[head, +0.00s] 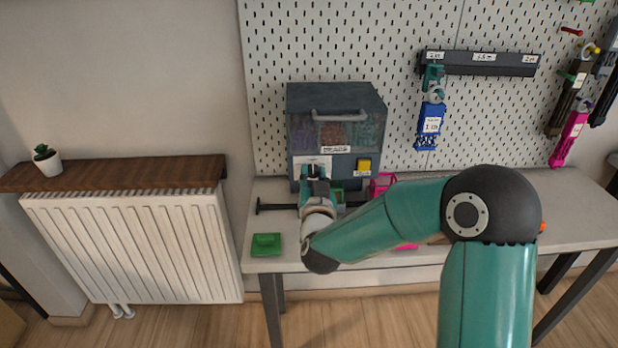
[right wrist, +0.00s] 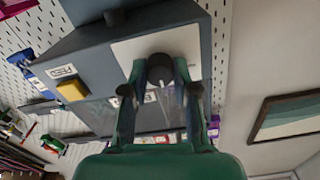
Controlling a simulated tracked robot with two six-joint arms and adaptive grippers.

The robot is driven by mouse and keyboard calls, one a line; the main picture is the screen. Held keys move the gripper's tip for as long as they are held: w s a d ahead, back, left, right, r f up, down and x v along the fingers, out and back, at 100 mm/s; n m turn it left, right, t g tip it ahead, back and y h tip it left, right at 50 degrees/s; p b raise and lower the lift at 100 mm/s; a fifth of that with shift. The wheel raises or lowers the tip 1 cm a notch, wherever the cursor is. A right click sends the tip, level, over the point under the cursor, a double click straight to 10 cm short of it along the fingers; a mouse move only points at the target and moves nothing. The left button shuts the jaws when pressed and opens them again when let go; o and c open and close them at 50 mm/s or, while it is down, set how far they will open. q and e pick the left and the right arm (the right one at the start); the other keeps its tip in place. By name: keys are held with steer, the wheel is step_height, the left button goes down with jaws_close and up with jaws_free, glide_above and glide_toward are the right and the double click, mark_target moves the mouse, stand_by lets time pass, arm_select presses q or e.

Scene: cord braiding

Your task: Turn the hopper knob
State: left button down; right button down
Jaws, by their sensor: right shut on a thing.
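The hopper (head: 299,110) is a dark grey box with a clear front window and a top handle, standing on the table against the pegboard. Its front carries a white plate (head: 326,162) at lower left; the plate also shows in the right wrist view (right wrist: 190,40). The dark round hopper knob (right wrist: 160,66) is in front of this plate. My right gripper (head: 314,173) is shut on the knob, one finger on each side; it also shows in the right wrist view (right wrist: 160,82). In the head view, the gripper mostly hides the knob. My left gripper is out of view.
A yellow block (head: 364,165) sits on the hopper front, right of the plate. A green block (head: 266,244) lies at the table's front left. A blue tool (head: 430,125) hangs from a dark rail (head: 480,64). Pink parts (head: 381,185) stand right of my gripper.

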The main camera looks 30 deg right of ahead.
steer(key=shift+a, duration=0.45)
steer(key=shift+d, duration=0.2)
steer(key=shift+d+m+b, duration=0.1)
steer(key=shift+m+b, duration=0.2)
steer(key=shift+b, duration=0.35)
steer(key=m+b, duration=0.8)
steer(key=b, duration=0.2)
steer(key=shift+d+f+b, duration=0.1)
steer(key=shift+d+b, duration=0.05)
steer(key=shift+b, duration=0.2)
steer(key=shift+r+m+b, duration=0.2)
steer(key=shift+m+b, duration=1.3)
steer(key=shift+m, duration=0.2)
steer(key=c, duration=0.9)
jaws_free()
steer(key=shift+f, duration=0.1)
